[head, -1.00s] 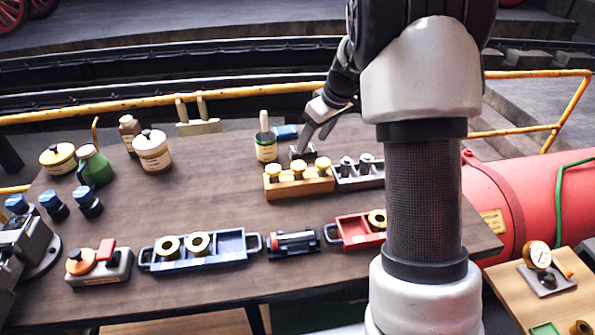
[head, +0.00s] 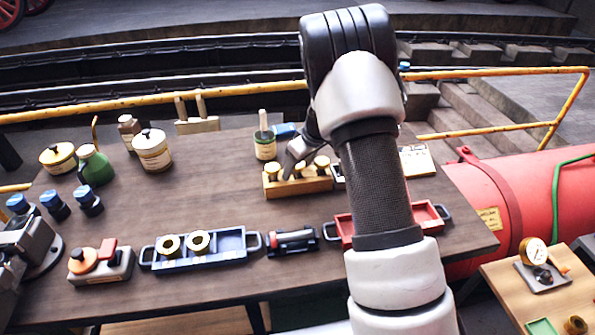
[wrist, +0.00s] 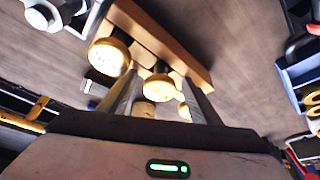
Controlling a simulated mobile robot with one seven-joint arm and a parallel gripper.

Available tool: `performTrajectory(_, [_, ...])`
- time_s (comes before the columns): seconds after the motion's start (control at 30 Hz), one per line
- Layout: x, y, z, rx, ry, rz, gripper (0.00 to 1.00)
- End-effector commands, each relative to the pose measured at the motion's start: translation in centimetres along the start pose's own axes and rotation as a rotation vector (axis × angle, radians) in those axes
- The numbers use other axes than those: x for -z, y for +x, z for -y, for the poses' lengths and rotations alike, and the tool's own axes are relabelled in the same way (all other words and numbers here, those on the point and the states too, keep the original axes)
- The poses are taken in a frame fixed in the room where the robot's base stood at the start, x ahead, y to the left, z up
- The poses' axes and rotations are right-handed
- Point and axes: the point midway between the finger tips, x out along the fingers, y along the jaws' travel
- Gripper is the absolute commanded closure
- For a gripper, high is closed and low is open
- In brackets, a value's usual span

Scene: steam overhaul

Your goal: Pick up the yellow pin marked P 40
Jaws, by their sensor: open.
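A wooden block (head: 300,187) on the bench holds a row of yellow-topped pins: a left pin (head: 271,169), a middle pin (head: 299,168) and a right pin (head: 321,163). No P 40 mark is readable. My gripper (head: 290,168) is just above the block, near the left and middle pins. In the wrist view, the fingers of my gripper (wrist: 160,92) are apart, with one pin (wrist: 158,88) showing between them. Another pin (wrist: 109,56) lies outside the left finger.
A blue tray (head: 225,250), a black fixture (head: 293,242) and a red tray (head: 428,215) are in front. The bench's middle left is clear.

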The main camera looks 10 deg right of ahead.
Motion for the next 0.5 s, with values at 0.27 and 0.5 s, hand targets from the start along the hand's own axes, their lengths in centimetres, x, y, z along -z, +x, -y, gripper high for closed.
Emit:
performTrajectory(0.27, [0.05,0.05,-0.03,-0.001,-0.001,-0.001,0.53])
performTrajectory(0.5, [0.05,0.03,-0.03,-0.001,-0.001,-0.001,0.93])
